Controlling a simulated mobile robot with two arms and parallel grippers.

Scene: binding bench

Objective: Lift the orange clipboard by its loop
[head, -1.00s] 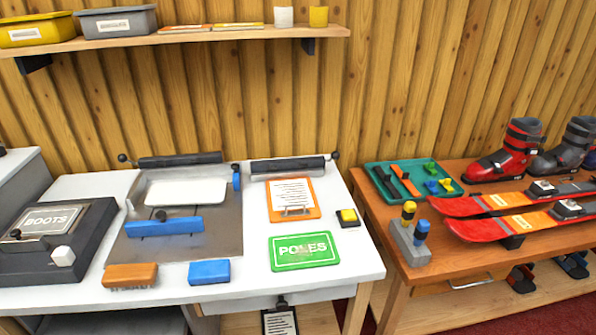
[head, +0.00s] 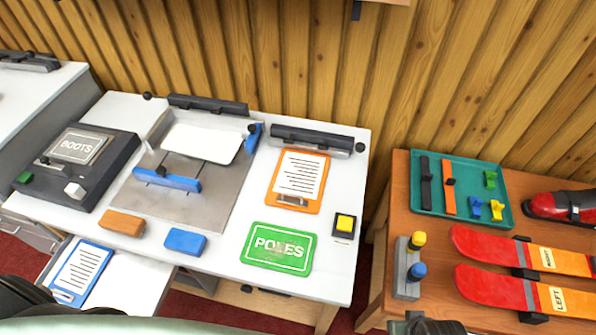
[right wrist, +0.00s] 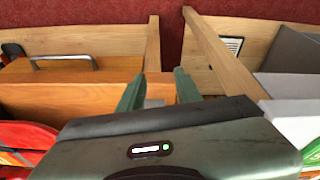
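The orange clipboard (head: 319,188) lies flat on the white bench, with a printed white sheet on it. A small metal loop (head: 292,201) is at its near edge. No gripper is near it in the head view. My right gripper (right wrist: 158,88) is open in the right wrist view, its two green fingers apart with nothing between them. It faces wooden table edges and the red floor. My left gripper's fingers are not seen; only dark parts of mine show at the lower left of the head view.
The green POLES plate (head: 279,246) lies in front of the clipboard, and a yellow-button box (head: 344,224) sits to its right. A black bar (head: 312,137) stands behind it. A blue clipboard (head: 60,296) lies at the lower left. The wooden table (head: 390,255) holds skis and a teal tray (head: 458,213).

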